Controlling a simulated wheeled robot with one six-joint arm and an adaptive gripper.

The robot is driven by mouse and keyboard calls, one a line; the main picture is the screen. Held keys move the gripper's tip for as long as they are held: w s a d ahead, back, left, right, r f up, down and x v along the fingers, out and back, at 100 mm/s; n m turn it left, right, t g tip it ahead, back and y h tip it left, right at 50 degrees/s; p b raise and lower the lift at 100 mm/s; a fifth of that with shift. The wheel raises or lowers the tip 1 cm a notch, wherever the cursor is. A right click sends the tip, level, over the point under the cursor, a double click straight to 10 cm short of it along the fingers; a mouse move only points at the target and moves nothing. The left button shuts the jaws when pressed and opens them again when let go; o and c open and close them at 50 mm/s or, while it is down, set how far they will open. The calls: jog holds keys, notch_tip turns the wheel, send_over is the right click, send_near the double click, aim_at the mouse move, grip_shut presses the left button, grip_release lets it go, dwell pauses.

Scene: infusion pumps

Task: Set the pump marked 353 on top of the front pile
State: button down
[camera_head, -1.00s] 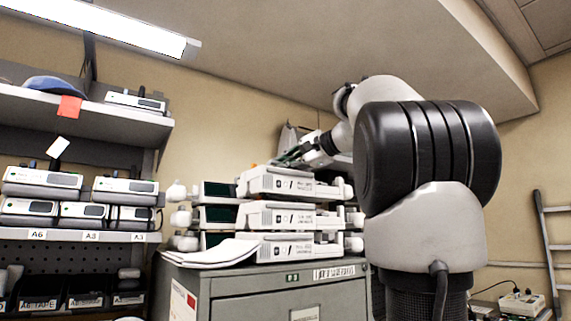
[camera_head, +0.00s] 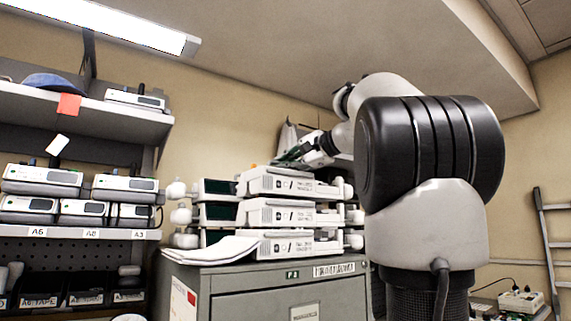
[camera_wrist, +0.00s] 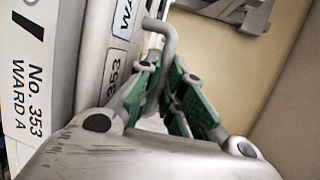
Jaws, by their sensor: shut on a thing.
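The pump marked 353 (camera_wrist: 27,105) shows its "No. 353 WARD A" label at the left of the wrist view. My gripper (camera_wrist: 172,88) has its green pads closed around the pump's bent grey handle (camera_wrist: 163,32). In the head view my gripper (camera_head: 292,156) is at the back upper side of the top white pump (camera_head: 275,182), which appears to be this one. It sits level over the front pile (camera_head: 285,216) on the cabinet. I cannot tell whether a thin gap remains under it. Its number is too small to read there.
Shelves with more pumps (camera_head: 42,180) are at the left. A ladder (camera_head: 548,245) leans at the right.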

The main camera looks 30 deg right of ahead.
jog(key=c, duration=1.5)
grip_release()
jog(key=shift+o, duration=0.2)
jog(key=shift+f, duration=0.1)
jog(key=shift+f, duration=0.1)
jog(key=shift+s, duration=0.15)
jog(key=v, duration=1.2)
